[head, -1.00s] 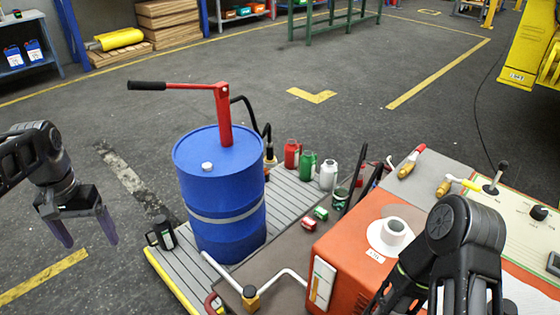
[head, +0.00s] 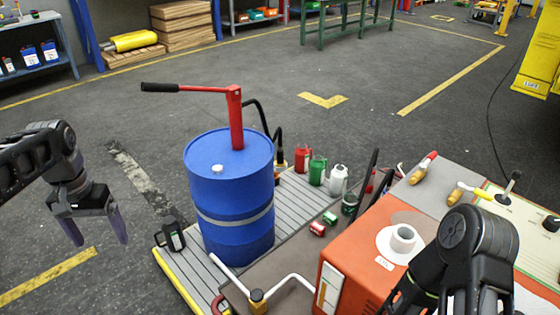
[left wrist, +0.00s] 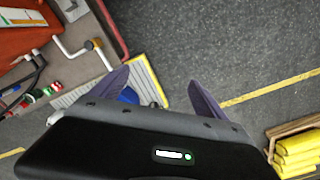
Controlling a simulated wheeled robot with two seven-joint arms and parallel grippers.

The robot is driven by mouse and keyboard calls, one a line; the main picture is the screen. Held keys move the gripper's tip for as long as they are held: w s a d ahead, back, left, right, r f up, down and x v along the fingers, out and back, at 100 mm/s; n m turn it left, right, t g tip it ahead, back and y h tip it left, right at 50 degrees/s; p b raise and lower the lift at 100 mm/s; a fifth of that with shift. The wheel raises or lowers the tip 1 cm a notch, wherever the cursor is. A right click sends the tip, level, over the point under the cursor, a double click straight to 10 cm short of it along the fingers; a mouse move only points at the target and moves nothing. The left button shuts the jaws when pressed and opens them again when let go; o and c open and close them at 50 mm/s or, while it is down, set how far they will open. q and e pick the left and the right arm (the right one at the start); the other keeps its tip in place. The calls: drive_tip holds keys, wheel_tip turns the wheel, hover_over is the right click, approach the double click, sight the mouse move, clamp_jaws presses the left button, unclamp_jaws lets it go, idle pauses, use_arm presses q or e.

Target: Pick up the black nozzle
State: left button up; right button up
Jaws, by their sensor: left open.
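A slim black nozzle (head: 278,143) stands upright behind the right side of the blue drum, at the end of the black hose (head: 257,108). Its lower end is at a small brass-coloured piece. The blue drum (head: 232,205) carries a red hand pump (head: 236,118) with a black-gripped lever. My left gripper (head: 95,228) is left of the drum, open and empty, fingers pointing down, well apart from the nozzle. In the left wrist view its spread fingers (left wrist: 157,80) have nothing between them. My right arm shows at lower right, but its fingers are not visible.
The drum stands on a grey slatted platform (head: 190,275) with a yellow edge. A black jug (head: 173,236) is at its left. Red, green and white bottles (head: 318,170) stand right of the nozzle. An orange machine (head: 350,250) is at front right. Floor left is clear.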

use_arm(q)
drive_tip(key=shift+c, duration=0.5)
drive_tip(key=shift+d+f, duration=0.2)
drive_tip(key=shift+f, duration=0.1)
drive_tip(key=shift+c, duration=0.9)
drive_tip(key=shift+m+h, duration=0.5)
drive_tip(key=shift+h, duration=0.2)
drive_tip(key=d+f, duration=0.3)
drive_tip(key=f, duration=0.1)
drive_tip(key=w+d+f, duration=0.1)
drive_tip(key=d+f, duration=0.2)
drive_tip(key=f, duration=0.2)
drive_tip(key=w+d+f, duration=0.1)
drive_tip(key=d+f, duration=0.2)
drive_tip(key=f, duration=0.2)
drive_tip(key=shift+w+d, duration=0.1)
drive_tip(key=shift+d, duration=0.1)
drive_tip(key=shift+c, duration=1.4)
drive_tip(key=s+d+f+h, duration=0.2)
drive_tip(key=s+d+f, duration=0.2)
drive_tip(key=d+f, duration=0.7)
drive_tip(key=s+d+f, duration=0.5)
drive_tip(key=s, duration=0.3)
drive_tip(key=s+d+f+n, duration=0.1)
drive_tip(key=s+d+f, duration=0.5)
drive_tip(key=s, duration=0.3)
drive_tip(key=shift+f+n+t+h, duration=0.2)
drive_tip(key=shift+n+t+h, duration=0.1)
drive_tip(key=shift+t+h, duration=0.1)
